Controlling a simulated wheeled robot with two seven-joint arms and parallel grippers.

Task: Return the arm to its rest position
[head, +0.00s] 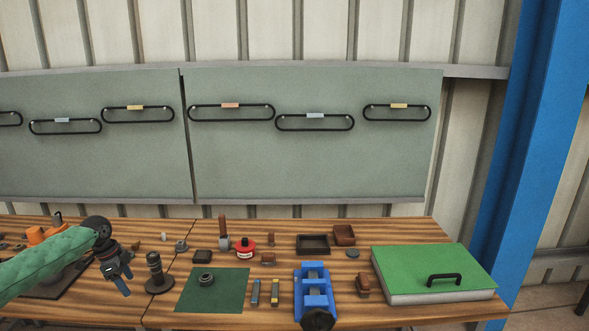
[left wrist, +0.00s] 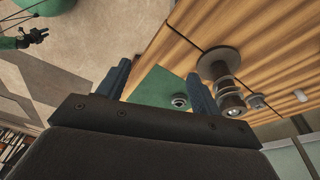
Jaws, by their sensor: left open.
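My left arm comes in from the left in the head view in a green sleeve. Its gripper (head: 122,285) is open and empty, in the air over the left part of the bench, left of a dark round-based post (head: 158,275). In the left wrist view the two blue fingers of this gripper (left wrist: 157,85) stand wide apart with nothing held between them. A small dark gripper (left wrist: 33,38), apparently my right one, shows at the upper left of that view, too small to read its jaws.
A blue press (head: 314,280) with a black knob stands at the bench's front. A green mat (head: 230,295) carries a dark ring (head: 207,280). A green-lidded box (head: 430,268) is at the right. Several small parts lie around. Grey panels with black handles stand behind.

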